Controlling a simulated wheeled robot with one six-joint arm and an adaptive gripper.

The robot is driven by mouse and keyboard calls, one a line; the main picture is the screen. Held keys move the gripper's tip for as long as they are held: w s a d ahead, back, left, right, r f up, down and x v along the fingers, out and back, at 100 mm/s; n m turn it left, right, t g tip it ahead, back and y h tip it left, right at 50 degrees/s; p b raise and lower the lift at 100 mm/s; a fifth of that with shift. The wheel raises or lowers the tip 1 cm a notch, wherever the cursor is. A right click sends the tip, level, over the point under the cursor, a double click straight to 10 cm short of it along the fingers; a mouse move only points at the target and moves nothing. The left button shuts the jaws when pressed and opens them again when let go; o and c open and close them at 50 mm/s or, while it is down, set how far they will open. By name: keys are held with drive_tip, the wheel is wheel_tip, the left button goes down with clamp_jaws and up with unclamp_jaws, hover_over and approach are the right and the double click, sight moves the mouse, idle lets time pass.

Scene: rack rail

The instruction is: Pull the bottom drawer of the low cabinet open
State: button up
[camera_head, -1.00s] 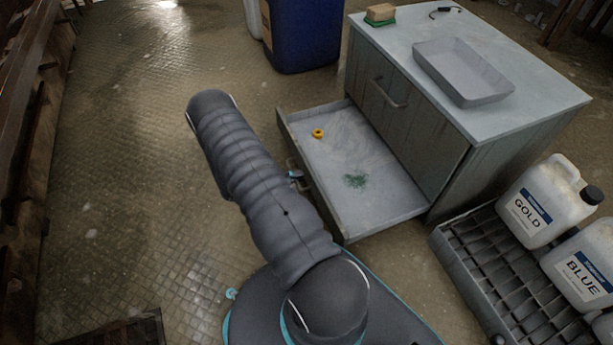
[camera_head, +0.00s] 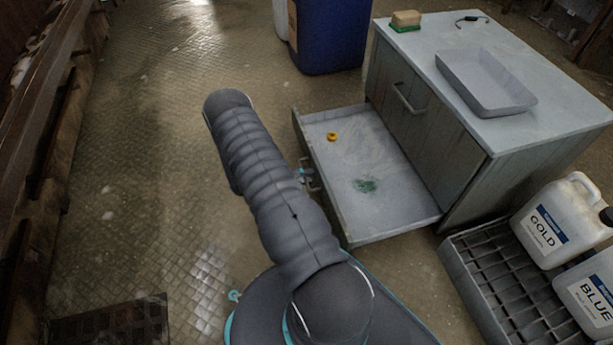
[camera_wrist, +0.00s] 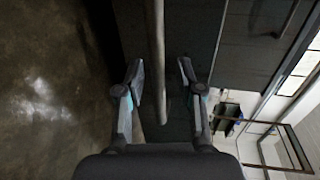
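The bottom drawer (camera_head: 385,205) of the low cabinet (camera_head: 458,165) stands pulled far out, its pale inside showing. A yellow ring (camera_head: 332,137) and a green patch (camera_head: 365,186) lie in it. Its bar handle (camera_head: 312,180) is on the drawer front, partly hidden. My gripper (camera_head: 303,173) is at that handle, mostly hidden behind my arm. In the wrist view, my gripper (camera_wrist: 161,76) is open, with the handle bar (camera_wrist: 157,50) between its fingers and a visible gap on each side.
The closed upper front has its own handle (camera_head: 408,98). A grey tray (camera_head: 486,82) and a sponge (camera_head: 406,19) sit on top. A blue bin (camera_head: 330,35) stands behind. A grated pallet (camera_head: 490,275) with white jugs (camera_head: 553,222) is at right.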

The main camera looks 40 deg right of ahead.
drive_tip(key=v, duration=1.2)
drive_tip(key=shift+s, duration=0.1)
